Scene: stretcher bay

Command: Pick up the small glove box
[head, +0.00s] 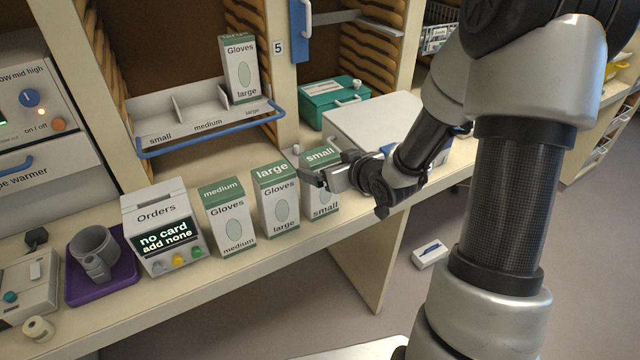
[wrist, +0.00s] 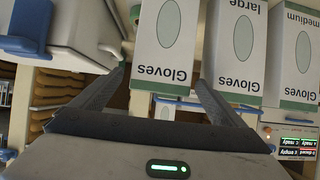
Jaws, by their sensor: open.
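The small glove box (head: 322,204) is white with a green top band and stands upright at the right end of a row on the counter. My gripper (head: 316,174) is open at its upper part and hides some of its front in the head view. In the wrist view the picture is upside down, and the box (wrist: 165,45) shows between and beyond the two open fingers (wrist: 160,80). I cannot tell whether either finger touches it.
The large glove box (head: 275,205) stands close to its left, then the medium glove box (head: 229,222). An orders unit (head: 160,225) reads "no card add none". A labelled rack (head: 185,122) holds another large box (head: 238,70). A white case (head: 370,120) lies behind my gripper.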

